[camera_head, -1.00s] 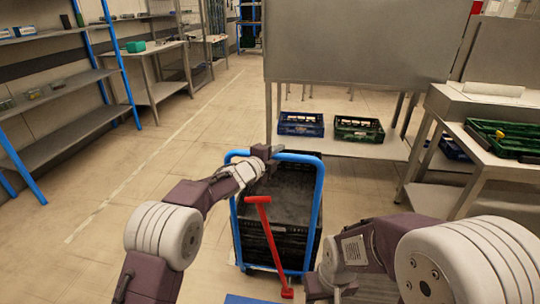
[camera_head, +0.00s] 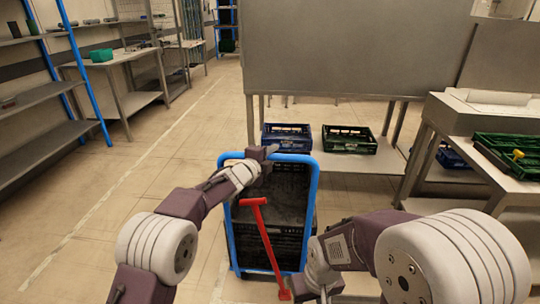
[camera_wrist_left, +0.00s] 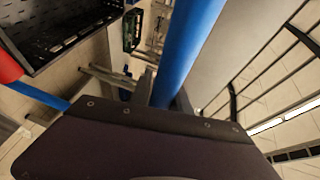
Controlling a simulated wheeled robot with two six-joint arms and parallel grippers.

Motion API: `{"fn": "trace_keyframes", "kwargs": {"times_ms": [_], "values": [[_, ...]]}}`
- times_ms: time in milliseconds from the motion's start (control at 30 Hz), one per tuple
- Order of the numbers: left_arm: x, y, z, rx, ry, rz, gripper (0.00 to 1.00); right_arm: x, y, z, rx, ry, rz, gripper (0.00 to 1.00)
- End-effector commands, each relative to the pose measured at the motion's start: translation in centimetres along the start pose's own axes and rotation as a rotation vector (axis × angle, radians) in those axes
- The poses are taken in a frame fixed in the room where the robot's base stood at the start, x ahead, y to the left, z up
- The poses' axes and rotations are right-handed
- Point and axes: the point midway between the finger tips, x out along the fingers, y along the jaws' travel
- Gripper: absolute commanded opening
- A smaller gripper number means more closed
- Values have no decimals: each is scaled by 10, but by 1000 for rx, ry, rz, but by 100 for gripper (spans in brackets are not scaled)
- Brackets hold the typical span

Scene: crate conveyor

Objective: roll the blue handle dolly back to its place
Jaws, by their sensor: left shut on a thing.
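The dolly has a blue tubular handle frame (camera_head: 314,205) and stands upright on the floor just ahead of me in the head view. Black crates (camera_head: 270,187) are stacked on it behind the frame. My left gripper (camera_head: 268,153) is shut on the top bar of the blue handle. In the left wrist view the blue tube (camera_wrist_left: 188,45) runs up from the jaws, and a black crate (camera_wrist_left: 60,30) shows at upper left. A red T-shaped bar (camera_head: 268,245) slants across the dolly's near side.
A steel table with a tall panel (camera_head: 350,50) stands ahead, with a blue crate (camera_head: 287,140) and a green crate (camera_head: 349,142) on its low shelf. A steel bench (camera_head: 490,155) stands at right. Blue-post shelving (camera_head: 83,75) lines the left. The left floor aisle is open.

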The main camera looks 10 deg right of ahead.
Motion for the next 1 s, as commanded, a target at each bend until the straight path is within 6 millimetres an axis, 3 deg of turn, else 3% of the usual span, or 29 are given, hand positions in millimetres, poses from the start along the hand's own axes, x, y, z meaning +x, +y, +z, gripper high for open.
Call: {"fn": "trace_keyframes", "kwargs": {"times_ms": [533, 567, 600, 633, 1000], "values": [[1, -1, 0, 0, -2, -1, 0, 0, 0, 0, 0, 0, 0, 44], [1, -1, 0, 0, -2, -1, 28, 0, 0, 0, 0, 0, 0, 44], [1, -1, 0, 0, -2, -1, 39, 0, 0, 0, 0, 0, 0, 44], [1, -1, 0, 0, -2, -1, 44, 0, 0, 0, 0, 0, 0, 44], [-3, 1, -1, 0, -1, 2, 44, 2, 0, 0, 0, 0, 0, 44]]}}
